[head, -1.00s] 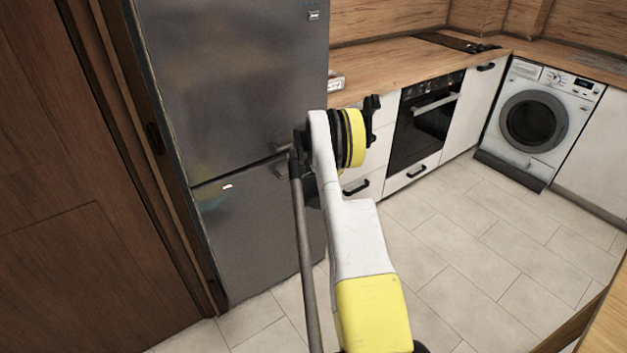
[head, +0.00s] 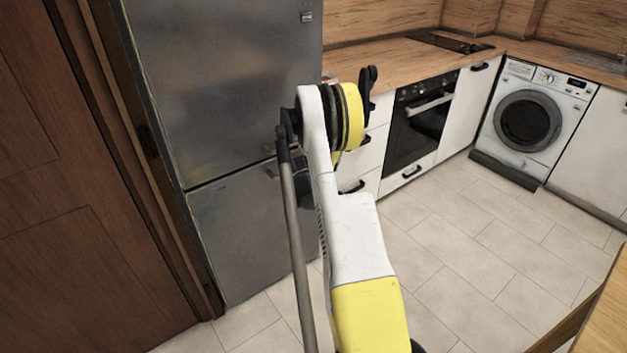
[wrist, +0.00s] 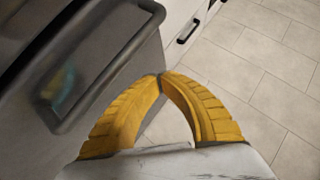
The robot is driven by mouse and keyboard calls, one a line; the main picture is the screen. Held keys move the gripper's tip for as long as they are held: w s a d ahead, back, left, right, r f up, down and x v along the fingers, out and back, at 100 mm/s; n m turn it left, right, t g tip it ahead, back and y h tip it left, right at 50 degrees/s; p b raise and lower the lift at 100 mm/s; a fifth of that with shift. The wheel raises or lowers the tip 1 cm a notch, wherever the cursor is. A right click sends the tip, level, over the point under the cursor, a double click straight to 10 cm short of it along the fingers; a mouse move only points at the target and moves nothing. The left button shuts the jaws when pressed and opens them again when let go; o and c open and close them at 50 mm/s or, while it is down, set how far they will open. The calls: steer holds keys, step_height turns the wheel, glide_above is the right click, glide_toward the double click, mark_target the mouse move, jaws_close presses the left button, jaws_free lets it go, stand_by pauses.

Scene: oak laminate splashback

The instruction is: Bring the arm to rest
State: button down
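My arm (head: 350,230), white and yellow, reaches forward and up in the middle of the head view. My gripper is hidden behind the arm there. In the wrist view my gripper (wrist: 160,76) has its two yellow ribbed fingers with their tips together. Bare floor shows through the gap between them, and they hold nothing. The grey fridge (head: 225,90) stands just beyond the arm. Its dark bar handle (wrist: 125,65) lies left of and above the fingertips in the wrist view, with no contact visible.
White drawers, a black oven (head: 418,125) and a washing machine (head: 525,120) stand under the wooden worktop (head: 400,58). A brown door (head: 60,200) is on the left. A wooden edge (head: 605,315) is at lower right. The tiled floor (head: 470,240) between is clear.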

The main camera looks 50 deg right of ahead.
steer(key=v, duration=0.5)
steer(key=shift+s+a+r, duration=0.1)
steer(key=shift+r, duration=0.05)
steer(key=a+r+m+t+y, duration=0.15)
steer(key=a+r+m, duration=0.35)
steer(key=a+r, duration=0.6)
steer(key=a+r+m+t+y, duration=0.15)
steer(key=a+r+m, duration=0.5)
steer(key=a, duration=0.85)
steer(key=s+a+r+m+y, duration=0.2)
steer(key=s+a+m, duration=0.4)
steer(key=s+a, duration=0.3)
steer(key=s+a+r+m+y, duration=0.2)
steer(key=s+a+m, duration=0.4)
steer(key=a, duration=0.9)
steer(key=s, duration=0.3)
steer(key=shift+s+a+y, duration=0.3)
steer(key=shift+a+y, duration=0.05)
steer(key=shift+y, duration=0.05)
steer(key=shift+r+m, duration=0.1)
steer(key=shift+m, duration=0.15)
